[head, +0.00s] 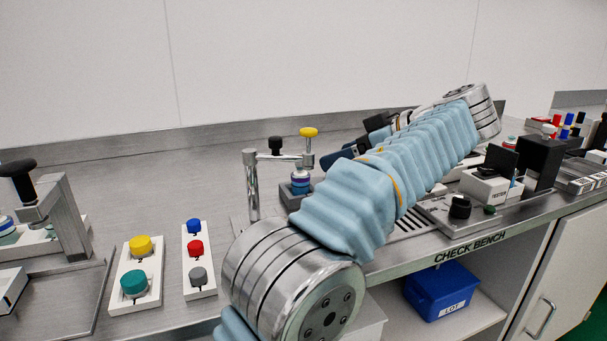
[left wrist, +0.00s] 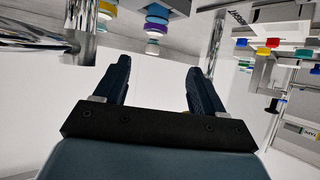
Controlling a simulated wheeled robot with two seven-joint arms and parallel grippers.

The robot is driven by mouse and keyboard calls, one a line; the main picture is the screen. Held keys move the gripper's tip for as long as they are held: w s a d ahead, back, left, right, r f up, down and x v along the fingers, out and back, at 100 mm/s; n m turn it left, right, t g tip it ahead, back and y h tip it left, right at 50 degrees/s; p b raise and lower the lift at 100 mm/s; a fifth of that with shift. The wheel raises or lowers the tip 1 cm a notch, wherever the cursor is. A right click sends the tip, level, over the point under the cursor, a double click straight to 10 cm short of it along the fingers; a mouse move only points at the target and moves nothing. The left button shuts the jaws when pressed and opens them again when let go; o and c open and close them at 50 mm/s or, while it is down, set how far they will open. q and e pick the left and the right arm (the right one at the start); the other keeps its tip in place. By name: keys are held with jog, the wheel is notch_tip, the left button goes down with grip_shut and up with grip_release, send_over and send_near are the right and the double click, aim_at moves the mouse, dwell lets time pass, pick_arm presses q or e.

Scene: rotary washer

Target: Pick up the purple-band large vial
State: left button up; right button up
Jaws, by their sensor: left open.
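The purple-band vial (head: 300,179) stands upright in a dark holder on the bench, below a yellow knob (head: 308,132) on a metal post. A purple-banded round piece also shows at the top of the left wrist view (left wrist: 157,10), beyond the fingertips; I cannot tell for sure that it is the same vial. My left gripper (head: 347,140) is partly hidden behind my own arm, to the right of the vial. Its dark fingers point towards the vial and stand apart from it. In the left wrist view the fingers (left wrist: 158,66) are open with nothing between them. My right gripper is not in view.
A metal swing arm with a black knob (head: 276,144) stands left of the vial. Button panels (head: 135,276) with coloured knobs lie at the front left. Dark blocks (head: 541,160) and several small items crowd the right. A blue bin (head: 441,290) sits on the shelf below.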

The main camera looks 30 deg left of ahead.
aim_at(301, 181)
pick_arm(q)
jog(key=x, duration=0.8)
jog(key=shift+w+a+f+b, duration=0.15)
jog(key=shift+w+a+b, duration=0.15)
jog(key=shift+w+b, duration=0.1)
jog(key=x, duration=0.5)
jog(key=shift+w+a+f, duration=0.15)
jog(key=shift+f, duration=0.05)
jog(key=c, duration=1)
jog(key=shift+p, duration=0.3)
jog(key=shift+c, duration=0.2)
